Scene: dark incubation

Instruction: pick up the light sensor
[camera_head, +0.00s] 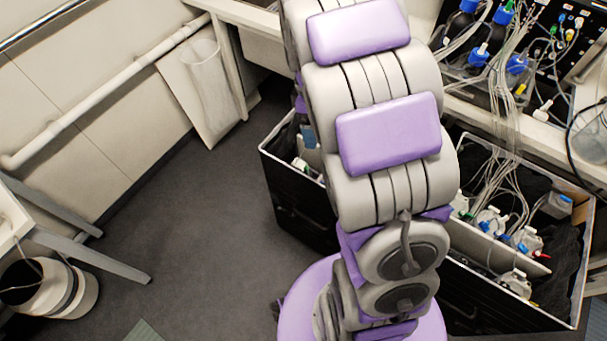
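I cannot make out a light sensor in the head view. My own arm, grey with purple pads, fills the middle of the view and hides part of what lies behind it. My gripper does not show, so its opening and what it may hold cannot be seen.
A black open case (505,306) with bottles and tubing stands at the right. Above it, a bench edge (525,128) carries blue-capped bottles (478,56). A clear bin (207,75) is by the wall. A white bucket (68,292) is lower left. Dark floor (190,215) is free at left.

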